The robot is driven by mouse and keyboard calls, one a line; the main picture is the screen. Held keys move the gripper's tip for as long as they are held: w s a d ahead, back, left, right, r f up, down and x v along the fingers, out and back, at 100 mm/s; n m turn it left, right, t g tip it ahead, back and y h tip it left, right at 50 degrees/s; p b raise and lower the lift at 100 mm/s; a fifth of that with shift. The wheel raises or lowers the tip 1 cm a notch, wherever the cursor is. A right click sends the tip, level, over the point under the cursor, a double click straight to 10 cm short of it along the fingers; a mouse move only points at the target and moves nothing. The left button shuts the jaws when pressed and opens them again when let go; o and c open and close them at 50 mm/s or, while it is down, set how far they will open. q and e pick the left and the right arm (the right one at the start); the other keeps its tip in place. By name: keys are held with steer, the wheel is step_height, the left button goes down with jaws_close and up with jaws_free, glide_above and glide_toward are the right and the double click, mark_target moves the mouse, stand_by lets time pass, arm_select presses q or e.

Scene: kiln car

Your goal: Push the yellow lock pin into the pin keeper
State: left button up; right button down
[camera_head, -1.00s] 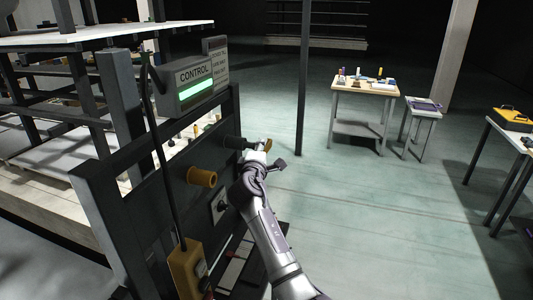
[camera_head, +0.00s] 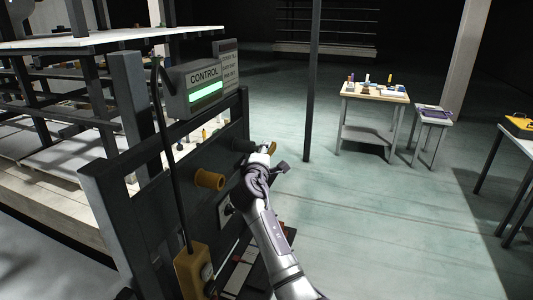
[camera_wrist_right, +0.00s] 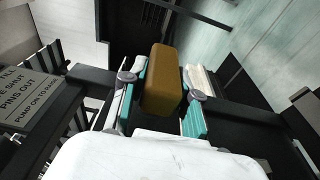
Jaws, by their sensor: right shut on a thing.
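The yellow lock pin (camera_head: 272,148) shows as a small yellow end at my right gripper (camera_head: 264,152). In the right wrist view its blocky yellow head (camera_wrist_right: 165,82) sits between the teal pads of my right gripper (camera_wrist_right: 163,95), which is shut on it. A dark round stub (camera_head: 242,146) stands out from the dark panel just left of the gripper; it looks like the pin keeper. The gripper hides where pin and stub meet, so I cannot tell how deep the pin sits. My left gripper is not in view.
A yellow round knob (camera_head: 209,179) juts from the panel nearer to me. A control box (camera_head: 199,86) with a green display tops the frame. A yellow pendant box (camera_head: 191,268) hangs below.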

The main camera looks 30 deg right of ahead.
steer(key=shift+w+a+r+b, duration=0.1)
steer(key=shift+w+a+b, duration=0.3)
steer(key=shift+w+b, duration=0.05)
steer(key=shift+r, duration=0.1)
stand_by(0.4)
steer(key=c, duration=1.2)
jaws_free()
steer(key=o, duration=0.4)
steer(key=shift+w+a, duration=0.15)
steer(key=shift+o, duration=1.4)
steer(key=shift+f, duration=0.2)
steer(key=shift+s, duration=0.25)
steer(key=shift+p+v, duration=0.95)
steer(key=shift+v, duration=0.95)
steer(key=shift+s+a, duration=0.1)
steer(key=shift+s, duration=0.05)
